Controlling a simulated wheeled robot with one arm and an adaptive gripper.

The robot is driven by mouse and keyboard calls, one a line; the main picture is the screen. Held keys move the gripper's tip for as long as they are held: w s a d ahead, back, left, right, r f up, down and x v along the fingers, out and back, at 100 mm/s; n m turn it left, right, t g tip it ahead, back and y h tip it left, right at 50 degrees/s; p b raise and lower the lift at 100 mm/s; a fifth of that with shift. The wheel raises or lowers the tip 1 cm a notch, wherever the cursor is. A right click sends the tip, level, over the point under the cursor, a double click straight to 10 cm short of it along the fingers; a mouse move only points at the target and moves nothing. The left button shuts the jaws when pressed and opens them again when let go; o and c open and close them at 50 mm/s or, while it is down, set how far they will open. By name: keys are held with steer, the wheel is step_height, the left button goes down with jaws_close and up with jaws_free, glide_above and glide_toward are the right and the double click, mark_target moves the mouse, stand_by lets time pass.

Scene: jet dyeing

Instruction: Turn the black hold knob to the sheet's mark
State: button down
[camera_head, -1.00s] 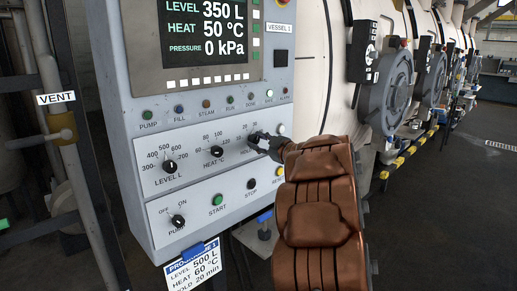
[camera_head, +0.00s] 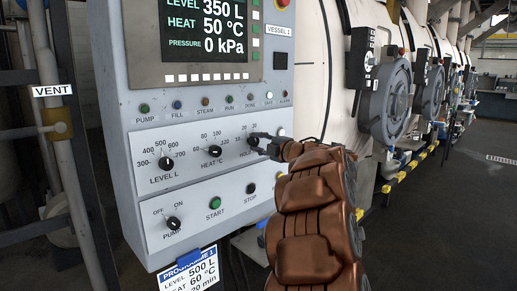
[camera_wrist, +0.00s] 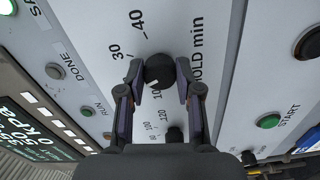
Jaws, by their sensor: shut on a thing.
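The black hold knob (camera_wrist: 158,70) sits on the grey control panel between my fingertips in the wrist view. My gripper (camera_wrist: 157,88) is shut on it, one finger on each side. A white pointer line on the knob faces the lower part of its scale, near the 10; its exact setting is hard to tell. The 30 and 40 marks are readable, while the 20 is hidden in that view. In the head view my gripper (camera_head: 262,144) reaches the knob from the right. The sheet (camera_head: 190,272) hangs below the panel and reads level 500 L, heat 60 °C, 20 min.
The level knob (camera_head: 167,163), heat knob (camera_head: 214,151) and pump knob (camera_head: 173,223) are on the same panel. The green start button (camera_head: 214,202) and black stop button (camera_head: 251,188) are below. The screen (camera_head: 208,38) shows 350 L, 50 °C, 0 kPa. Vessels stand at right.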

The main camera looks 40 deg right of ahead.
steer(key=shift+f+n, duration=0.15)
steer(key=shift+n, duration=0.15)
steer(key=c, duration=0.8)
jaws_free()
steer(key=shift+o, duration=0.2)
steer(key=s, duration=1.2)
steer(key=shift+a, duration=0.15)
